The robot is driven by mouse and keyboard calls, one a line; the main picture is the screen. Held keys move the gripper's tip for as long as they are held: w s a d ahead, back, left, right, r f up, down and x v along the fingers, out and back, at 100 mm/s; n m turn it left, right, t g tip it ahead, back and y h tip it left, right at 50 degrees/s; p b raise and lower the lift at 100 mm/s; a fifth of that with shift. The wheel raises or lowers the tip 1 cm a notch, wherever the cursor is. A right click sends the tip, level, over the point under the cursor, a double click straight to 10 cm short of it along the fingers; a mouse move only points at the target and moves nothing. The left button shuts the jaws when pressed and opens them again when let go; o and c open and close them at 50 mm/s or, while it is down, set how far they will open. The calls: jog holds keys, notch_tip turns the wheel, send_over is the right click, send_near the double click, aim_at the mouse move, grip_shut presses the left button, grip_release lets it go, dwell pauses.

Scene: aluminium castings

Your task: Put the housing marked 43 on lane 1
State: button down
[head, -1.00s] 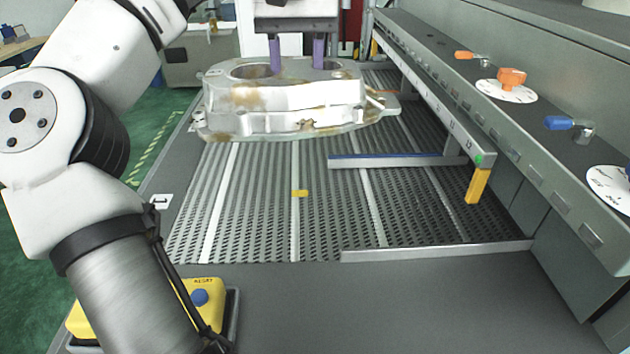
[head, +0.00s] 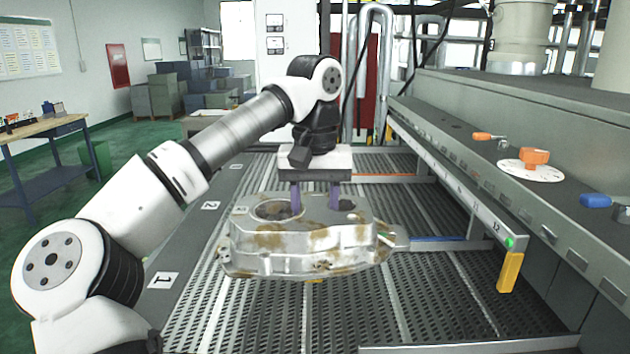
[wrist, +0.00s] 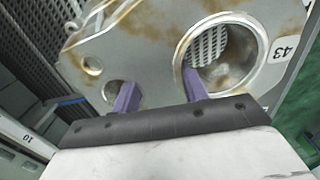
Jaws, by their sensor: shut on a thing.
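The housing (head: 310,255) is a grey cast part with rusty brown stains, a large round bore and a flat flange. The wrist view shows the mark 43 (wrist: 285,50) on its top face beside the bore. My gripper (head: 315,205) has its purple fingers down in the housing's openings and is shut on it. It holds the housing roughly level, seemingly above the slotted table (head: 240,325). The lane 1 label (head: 163,281) lies on the table's left border, to the left of and a little nearer than the housing. The housing hides part of the table behind it.
Labels 2 (head: 210,205) and 3 (head: 236,167) lie farther back on the left border. A low blue-topped rail (head: 440,244) divides the table right of the housing. A raised beam with a yellow end post (head: 510,272) runs along the right, below a console with an orange knob (head: 536,157).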

aim_at(315, 207)
jog(key=shift+f+p, duration=0.6)
jog(key=shift+f, duration=3.8)
jog(key=shift+f, duration=0.1)
jog(key=c, duration=0.8)
grip_release()
jog(key=shift+f, duration=0.1)
jog(key=shift+o, duration=0.2)
notch_tip(315, 207, up, 12)
jog(key=shift+r+b, duration=0.15)
jog(key=shift+b, duration=0.5)
